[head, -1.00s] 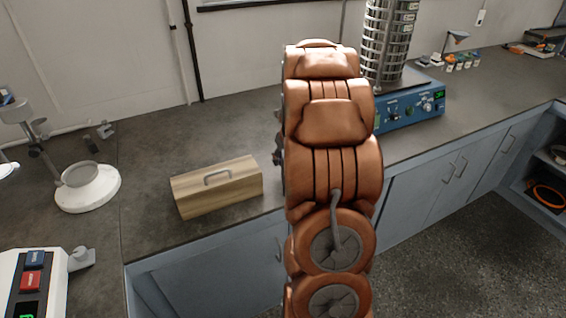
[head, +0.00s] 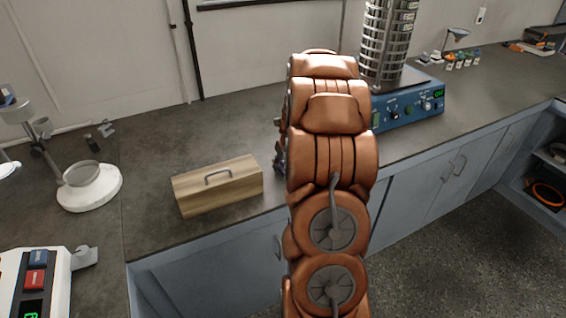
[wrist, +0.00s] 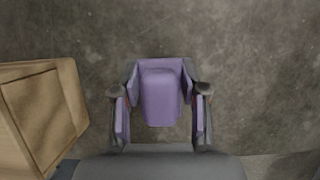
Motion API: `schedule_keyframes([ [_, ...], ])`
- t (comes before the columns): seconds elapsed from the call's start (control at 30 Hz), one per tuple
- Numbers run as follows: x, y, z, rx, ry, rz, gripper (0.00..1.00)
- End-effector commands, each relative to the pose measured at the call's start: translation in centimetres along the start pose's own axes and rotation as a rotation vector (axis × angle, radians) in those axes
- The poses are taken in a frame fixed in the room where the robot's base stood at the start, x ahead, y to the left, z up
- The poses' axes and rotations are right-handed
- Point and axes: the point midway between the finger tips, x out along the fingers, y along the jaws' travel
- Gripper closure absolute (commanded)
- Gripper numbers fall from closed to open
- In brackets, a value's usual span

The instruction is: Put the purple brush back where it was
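My gripper (wrist: 160,78) shows in the wrist view, its two fingers bent inward at the far end. In the head view my arm hides most of the gripper, and only a small dark and purple bit shows at the arm's left edge, over the bench. No other purple brush shows on the bench.
A wooden box with a grey handle (head: 218,187) stands left of my arm; it also shows in the wrist view (wrist: 45,115). A sieve stack (head: 385,45) on a blue shaker (head: 410,106) stands behind my arm. A white-based stand (head: 92,193) is left. The bench between is clear.

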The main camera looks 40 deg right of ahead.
Motion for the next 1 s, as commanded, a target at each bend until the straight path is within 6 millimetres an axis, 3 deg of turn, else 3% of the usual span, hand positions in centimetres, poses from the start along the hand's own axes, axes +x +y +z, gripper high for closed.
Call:
schedule_keyframes([
  [0.23,0.0,0.0,0.0,0.0,0.0,0.0,0.32],
  [0.63,-0.5,0.0,0.1,0.0,0.0,-0.001,0.32],
  [1.0,-5.2,-0.1,0.2,0.0,-0.003,-0.002,0.32],
])
